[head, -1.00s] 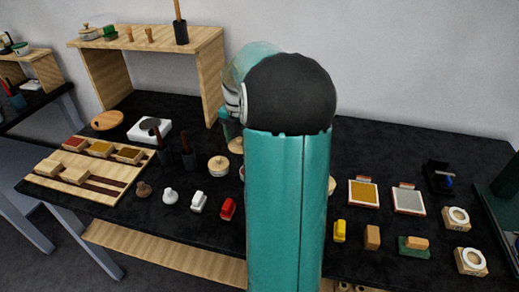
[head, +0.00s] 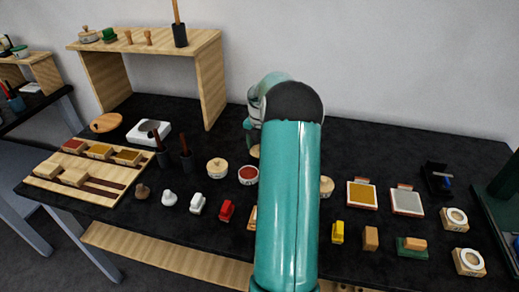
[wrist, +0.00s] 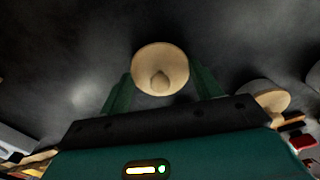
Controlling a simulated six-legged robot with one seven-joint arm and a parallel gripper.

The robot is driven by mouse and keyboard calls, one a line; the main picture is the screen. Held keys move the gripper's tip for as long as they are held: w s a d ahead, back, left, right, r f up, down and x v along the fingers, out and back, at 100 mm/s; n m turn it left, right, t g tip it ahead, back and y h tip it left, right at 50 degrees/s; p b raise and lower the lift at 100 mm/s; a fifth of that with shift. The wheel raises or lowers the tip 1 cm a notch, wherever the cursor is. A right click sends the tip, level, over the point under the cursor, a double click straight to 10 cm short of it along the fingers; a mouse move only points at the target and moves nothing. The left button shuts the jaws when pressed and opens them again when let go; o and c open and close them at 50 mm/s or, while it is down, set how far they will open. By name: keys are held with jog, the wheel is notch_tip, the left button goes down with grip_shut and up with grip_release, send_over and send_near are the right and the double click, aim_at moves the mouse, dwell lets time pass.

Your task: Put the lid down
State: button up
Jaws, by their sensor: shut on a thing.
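A round pale wooden lid with a small knob (wrist: 160,58) is between the two green fingers of my gripper (wrist: 161,86) in the wrist view. The gripper is shut on it. In the head view only an edge of the lid (head: 255,151) shows beside my arm, and my fingers are hidden. An open round pot with red contents (head: 248,175) stands just nearer than the lid in the head view. The dark tabletop (wrist: 70,60) lies under the lid; I cannot tell whether they touch.
A lidded pot (head: 217,168) stands left of the open pot, and another pale round pot (head: 326,187) shows right of my arm. Stamps, including a red one (head: 227,211), line the front. A wooden shelf (head: 212,85) stands back left.

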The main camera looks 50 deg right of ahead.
jog(key=shift+f, duration=0.65)
jog(key=shift+f, duration=0.1)
jog(key=o, duration=1)
jog(key=shift+c, duration=0.2)
notch_tip(320, 180, up, 12)
jog(key=shift+f, duration=0.2)
jog(key=shift+r, duration=0.35)
